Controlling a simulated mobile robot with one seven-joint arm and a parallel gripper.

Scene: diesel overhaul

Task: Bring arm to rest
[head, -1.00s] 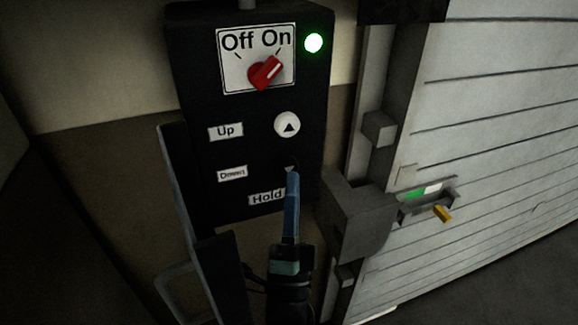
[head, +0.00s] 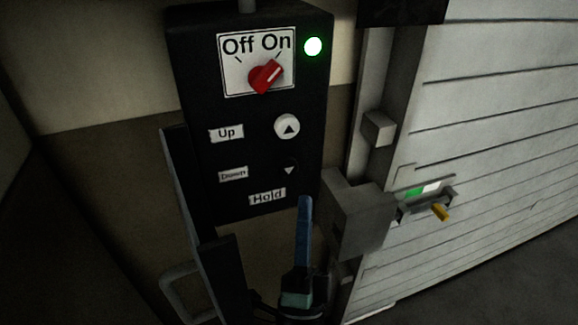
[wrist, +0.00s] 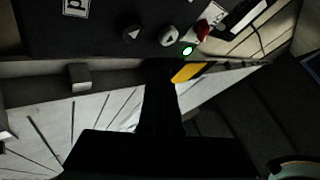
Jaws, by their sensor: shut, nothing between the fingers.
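My gripper (head: 304,205) is in the lower middle of the head view, its blue fingers shut together and empty. The fingertips are just below and to the right of the Hold label on the black control box (head: 255,150), apart from the Down button (head: 290,170). The gripper's dark fingers also show in the wrist view (wrist: 165,85), with the control box above them. The red switch (head: 266,76) points to On, and the green lamp (head: 313,46) is lit. The white Up button (head: 287,127) is in full view.
A slatted white shutter door (head: 500,130) fills the right side. Its frame carries a grey block (head: 360,215) and a latch with a yellow handle (head: 440,211) and a green and white indicator, close right of my gripper. A grey bent handle (head: 180,298) is at lower left.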

